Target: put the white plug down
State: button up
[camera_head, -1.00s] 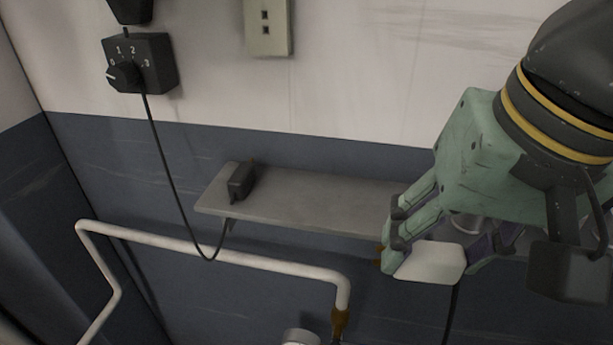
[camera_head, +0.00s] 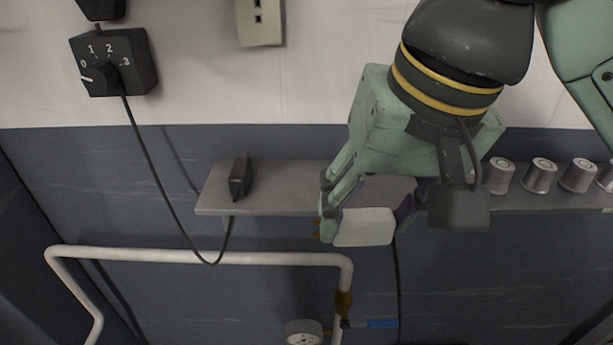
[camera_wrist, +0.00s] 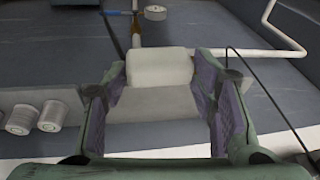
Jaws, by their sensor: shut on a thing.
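The white plug (camera_head: 363,227) is a pale rounded block between the fingers of my gripper (camera_head: 366,220). My gripper is shut on it, with one finger on each side. In the wrist view, the plug (camera_wrist: 160,68) sits between the two purple-padded fingers. A dark cable hangs below it in the head view. The grey shelf (camera_head: 285,185) is on the wall behind the plug. The plug overlaps the shelf's front edge in the picture; I cannot tell whether they touch.
A black plug (camera_head: 240,177) stands on the shelf's left end. Several metal spools (camera_head: 541,176) stand at its right. A dial switch box (camera_head: 113,63) and a socket plate (camera_head: 261,20) are on the wall above. A white pipe (camera_head: 200,256) and a gauge (camera_head: 304,331) are below.

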jog(key=w+a, duration=0.2)
jog(key=w, duration=0.2)
jog(key=w+a+f+b, duration=0.1)
jog(key=w+a, duration=0.1)
jog(key=w, duration=0.2)
jog(key=w+a+b, duration=0.1)
jog(key=w+a, duration=0.1)
jog(key=w, duration=0.2)
jog(key=shift+w+f, duration=0.15)
jog(key=shift+w, duration=0.1)
jog(key=b+x, duration=0.4)
jog(key=shift+s+d+f, duration=0.1)
jog(key=shift+s+d, duration=0.15)
jog(key=shift+r, duration=0.2)
jog(key=shift+f, duration=0.15)
jog(key=o, duration=1.1)
jog(key=shift+o, duration=0.2)
jog(key=p+v, duration=0.7)
jog(key=v, duration=0.5)
